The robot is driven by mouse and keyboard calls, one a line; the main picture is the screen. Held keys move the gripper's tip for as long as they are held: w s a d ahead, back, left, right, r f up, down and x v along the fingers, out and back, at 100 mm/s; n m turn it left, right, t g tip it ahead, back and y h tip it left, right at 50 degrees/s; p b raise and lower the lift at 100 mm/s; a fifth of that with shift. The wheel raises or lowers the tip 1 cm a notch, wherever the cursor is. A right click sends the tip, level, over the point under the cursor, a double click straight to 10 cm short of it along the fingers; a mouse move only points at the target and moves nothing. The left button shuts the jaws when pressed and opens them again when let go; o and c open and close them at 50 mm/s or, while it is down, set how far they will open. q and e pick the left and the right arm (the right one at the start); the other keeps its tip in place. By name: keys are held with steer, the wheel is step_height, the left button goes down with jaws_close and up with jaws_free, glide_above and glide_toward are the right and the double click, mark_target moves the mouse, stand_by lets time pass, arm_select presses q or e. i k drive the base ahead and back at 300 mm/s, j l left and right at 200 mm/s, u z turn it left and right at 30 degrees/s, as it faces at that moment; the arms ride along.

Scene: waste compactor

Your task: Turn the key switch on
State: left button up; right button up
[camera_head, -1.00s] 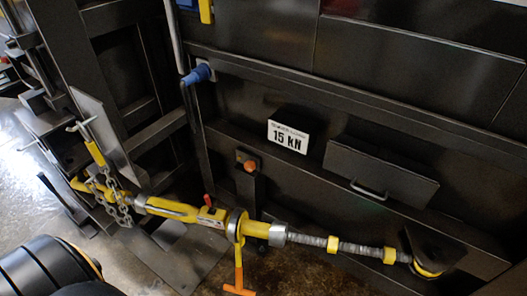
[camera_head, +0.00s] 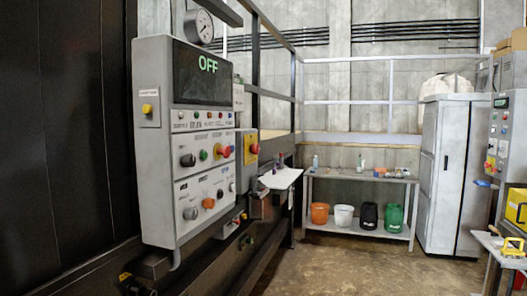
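The grey control panel (camera_head: 160,85) is mounted on the dark machine at the left. Its black display (camera_head: 203,75) reads OFF in green. Below the display are rows of small lamps, buttons and knobs. A black knob (camera_head: 187,160) sits beside a green button (camera_head: 203,155) and a red button in the middle section. I cannot tell which control is the key switch; the labels are too small to read. Neither of my grippers is in view.
A pressure gauge (camera_head: 199,27) stands above the panel. A red emergency button on yellow (camera_head: 251,148) is to its right. A shelf table (camera_head: 352,228) with several buckets, a grey cabinet (camera_head: 447,180) and a second panel (camera_head: 499,140) stand further right. The concrete floor between is open.

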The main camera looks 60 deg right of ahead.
mark_target(188, 160)
steer(key=z, duration=1.5)
